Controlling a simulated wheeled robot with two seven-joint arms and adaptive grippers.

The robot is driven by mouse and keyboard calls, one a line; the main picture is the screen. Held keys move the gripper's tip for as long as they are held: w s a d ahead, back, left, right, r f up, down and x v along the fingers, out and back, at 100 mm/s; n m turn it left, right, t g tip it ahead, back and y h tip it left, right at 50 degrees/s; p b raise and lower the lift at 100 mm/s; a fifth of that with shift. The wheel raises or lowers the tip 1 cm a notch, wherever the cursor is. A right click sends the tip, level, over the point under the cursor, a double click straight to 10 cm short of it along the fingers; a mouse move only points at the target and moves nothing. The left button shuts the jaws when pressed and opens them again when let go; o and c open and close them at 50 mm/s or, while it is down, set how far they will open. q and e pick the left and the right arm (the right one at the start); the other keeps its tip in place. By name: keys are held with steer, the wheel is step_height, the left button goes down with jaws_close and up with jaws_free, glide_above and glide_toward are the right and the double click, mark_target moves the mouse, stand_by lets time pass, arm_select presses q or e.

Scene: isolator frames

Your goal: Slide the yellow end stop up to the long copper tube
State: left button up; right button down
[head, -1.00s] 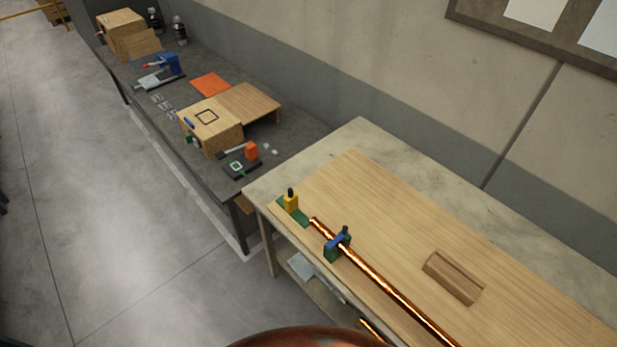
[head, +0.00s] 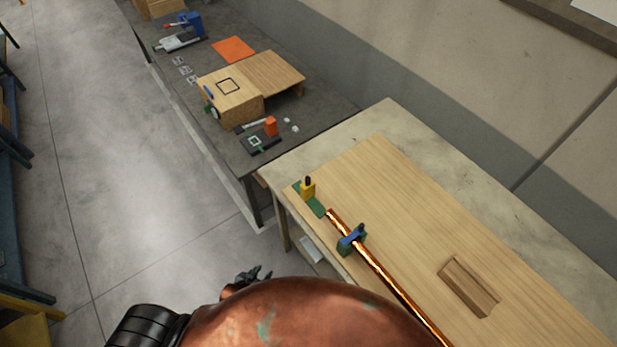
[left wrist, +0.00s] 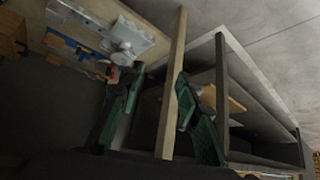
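The yellow end stop (head: 307,188) with a black knob stands on a green strip (head: 314,206) at the near-left corner of a wooden board. The long copper tube (head: 390,281) lies through a green and blue clamp (head: 351,240) and runs toward the lower right. A small gap shows between the tube's far end and the yellow stop. My left gripper (head: 248,278) is low beside the bench, apart from the stop. In the left wrist view its two dark green fingers (left wrist: 160,72) are spread with nothing held between them. My right gripper is not in view.
A wooden block (head: 468,286) with a groove lies right of the tube. A dark bench (head: 330,105) with wooden boxes, an orange sheet (head: 234,49) and small tools stands behind. Bench legs and a shelf show close to the fingers in the left wrist view. Open floor lies left.

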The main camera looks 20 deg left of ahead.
arm_select(q)
steer(key=w+d+r+t+h, duration=0.15)
steer(key=w+r, duration=0.35)
steer(key=r, duration=0.5)
steer(key=w+d+r+t, duration=0.25)
steer(key=w+r, duration=0.25)
steer(key=r, duration=0.4)
steer(key=m+t+h+p, duration=0.1)
steer(key=m+t+h, duration=0.15)
steer(key=t, duration=0.25)
glide_toward(306, 182)
steer(key=w, duration=0.3)
steer(key=shift+n+h, duration=0.25)
steer(key=shift+h, duration=0.25)
steer(key=p+x, duration=0.1)
steer(key=x, duration=0.6)
steer(key=shift+d+f, duration=0.15)
steer(key=shift+w+d, duration=0.2)
steer(key=shift+w, duration=0.3)
steer(key=shift+c, duration=0.6)
jaws_close()
